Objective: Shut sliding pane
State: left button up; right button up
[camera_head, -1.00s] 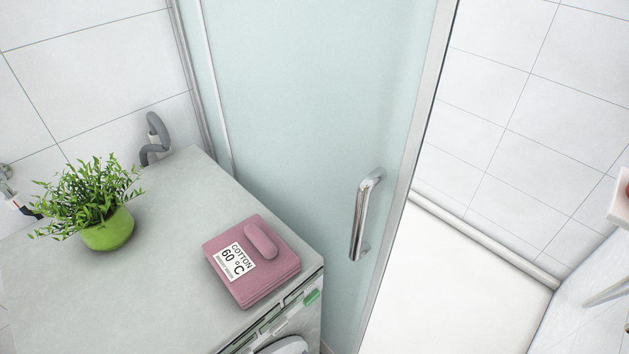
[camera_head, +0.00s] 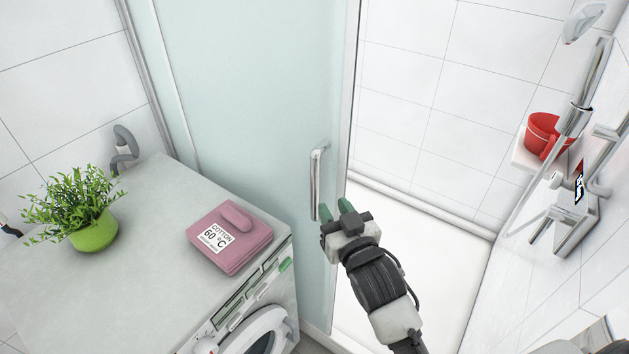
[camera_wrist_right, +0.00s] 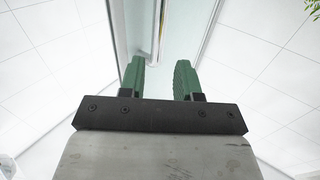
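The sliding pane (camera_head: 245,90) is a pale green glass panel in a metal frame. It stands left of an open gap into the shower. A vertical chrome bar handle (camera_head: 316,185) is mounted near its right edge. My right gripper (camera_head: 335,212) has green fingers and is by the lower end of the handle, on its right side in the head view. In the right wrist view its fingers (camera_wrist_right: 159,75) are apart with nothing between them, and the handle (camera_wrist_right: 160,25) shows beyond the tips. I cannot tell whether they touch. My left gripper is not in view.
A washing machine (camera_head: 150,265) stands left of the pane, bearing a potted plant (camera_head: 95,232) and folded pink towels (camera_head: 228,255). The white shower floor (camera_head: 420,240) is clear. A red bucket (camera_head: 541,132) and shower fittings (camera_head: 575,120) are on the right wall.

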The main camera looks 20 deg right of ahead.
aim_at(317, 180)
jog(key=w+p, duration=0.1)
jog(key=w, duration=0.4)
jog(key=shift+w, duration=0.1)
jog(key=w, duration=0.4)
jog(key=shift+a+p, duration=0.3)
jog(key=shift+p, duration=0.1)
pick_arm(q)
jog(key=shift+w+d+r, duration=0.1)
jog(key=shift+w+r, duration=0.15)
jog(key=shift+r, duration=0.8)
pick_arm(e)
jog(key=shift+w+f, duration=0.2)
jog(key=shift+w, duration=0.55)
jog(key=shift+c, duration=0.3)
grip_shut()
